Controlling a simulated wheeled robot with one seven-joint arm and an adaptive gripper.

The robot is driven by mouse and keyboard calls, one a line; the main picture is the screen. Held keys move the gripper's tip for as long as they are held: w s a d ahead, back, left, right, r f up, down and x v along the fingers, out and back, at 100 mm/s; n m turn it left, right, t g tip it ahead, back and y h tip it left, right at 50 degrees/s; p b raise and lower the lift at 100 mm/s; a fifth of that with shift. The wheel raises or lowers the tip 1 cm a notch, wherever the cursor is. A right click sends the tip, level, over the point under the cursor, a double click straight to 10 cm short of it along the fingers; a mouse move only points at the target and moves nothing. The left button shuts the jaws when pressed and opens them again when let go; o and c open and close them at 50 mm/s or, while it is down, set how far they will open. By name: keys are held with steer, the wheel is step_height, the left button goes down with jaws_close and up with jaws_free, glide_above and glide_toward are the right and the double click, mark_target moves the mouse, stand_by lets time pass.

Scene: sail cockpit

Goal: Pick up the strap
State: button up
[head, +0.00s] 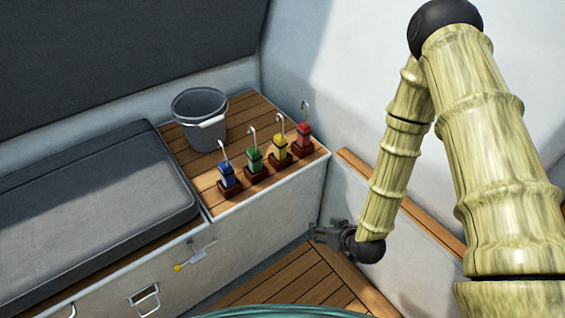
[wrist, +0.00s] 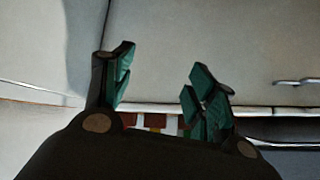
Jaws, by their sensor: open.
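I cannot make out a clear strap in either view. A small pale fitting with a yellow knob (head: 178,267) hangs on the locker front (head: 240,225) in the head view; I cannot tell whether it is a strap. My gripper (head: 316,233) is low, beside the right end of the locker, well to the right of that fitting. In the wrist view its teal fingers (wrist: 161,75) are apart, with nothing held between them. Small red and yellow patches show low between the fingers, partly hidden by the gripper body.
A grey bucket (head: 200,116) stands on the wooden locker top. Blue (head: 227,172), green (head: 254,159), yellow (head: 280,144) and red (head: 304,133) hooked blocks stand along its front. A grey cushion (head: 90,200) lies left. The plank floor (head: 290,280) is clear.

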steer(key=w+a+r+n+t+y+b, duration=0.1)
steer(key=w+a+r+t+y+b, duration=0.15)
steer(key=w, duration=0.35)
steer(key=w+a+r+n+t+y+b, duration=0.1)
steer(key=w+a+r+t+b, duration=0.15)
steer(key=w, duration=0.35)
steer(key=n+t+y+b, duration=0.2)
steer(key=y+b, duration=0.1)
steer(key=b, duration=0.1)
glide_toward(284, 147)
steer(key=x, duration=0.2)
steer(key=shift+b+x, duration=0.4)
steer(key=shift+x, duration=4.65)
jaws_close()
